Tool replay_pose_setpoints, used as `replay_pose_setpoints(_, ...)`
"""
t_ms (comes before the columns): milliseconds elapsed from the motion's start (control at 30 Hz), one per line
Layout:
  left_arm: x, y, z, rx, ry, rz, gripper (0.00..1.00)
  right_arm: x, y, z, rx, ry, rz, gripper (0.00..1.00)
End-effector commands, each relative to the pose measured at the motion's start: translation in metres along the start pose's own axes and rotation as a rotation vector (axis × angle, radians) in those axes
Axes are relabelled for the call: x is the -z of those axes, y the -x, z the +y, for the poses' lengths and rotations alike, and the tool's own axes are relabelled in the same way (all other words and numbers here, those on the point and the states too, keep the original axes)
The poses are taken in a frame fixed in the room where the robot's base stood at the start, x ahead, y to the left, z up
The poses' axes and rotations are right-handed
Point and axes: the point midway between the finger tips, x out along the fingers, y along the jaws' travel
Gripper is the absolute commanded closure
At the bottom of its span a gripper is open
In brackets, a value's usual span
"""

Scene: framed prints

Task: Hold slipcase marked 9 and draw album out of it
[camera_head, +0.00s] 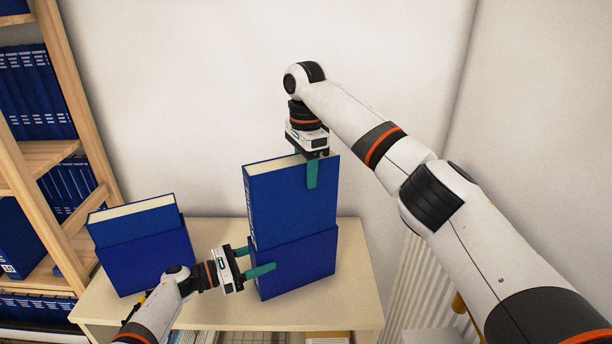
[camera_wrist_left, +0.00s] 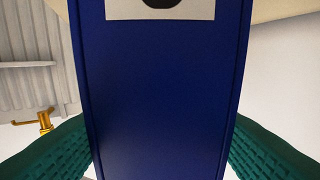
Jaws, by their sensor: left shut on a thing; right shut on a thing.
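A blue slipcase (camera_head: 302,266) stands upright on the small table. My left gripper (camera_head: 262,259) is shut on it from the left, one green finger on the front face. In the left wrist view the slipcase (camera_wrist_left: 165,100) fills the middle between the green fingers; a pale label with a dark mark is cut off at the top, so its number cannot be read. A blue album (camera_head: 290,200) with pale page edges rises far above the slipcase. My right gripper (camera_head: 306,170) is shut on the album's top from above. Whether its lower end is inside the slipcase is hidden.
A second blue slipcase (camera_head: 150,264) with an album (camera_head: 137,221) standing partly out of it is on the table's left. A wooden shelf (camera_head: 62,110) of blue volumes stands at the far left. A white radiator (camera_head: 408,285) is right of the table (camera_head: 352,290).

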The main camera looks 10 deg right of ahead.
Motion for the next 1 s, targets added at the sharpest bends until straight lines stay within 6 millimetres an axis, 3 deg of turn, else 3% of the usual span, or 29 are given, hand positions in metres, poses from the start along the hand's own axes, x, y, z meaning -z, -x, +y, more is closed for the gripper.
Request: replay_pose_setpoints(1000, -0.004, 0.001, 0.001, -0.001, 0.005, -0.006, 0.75, 0.001, 0.057, 0.0, -0.005, 0.001, 0.001, 1.0)
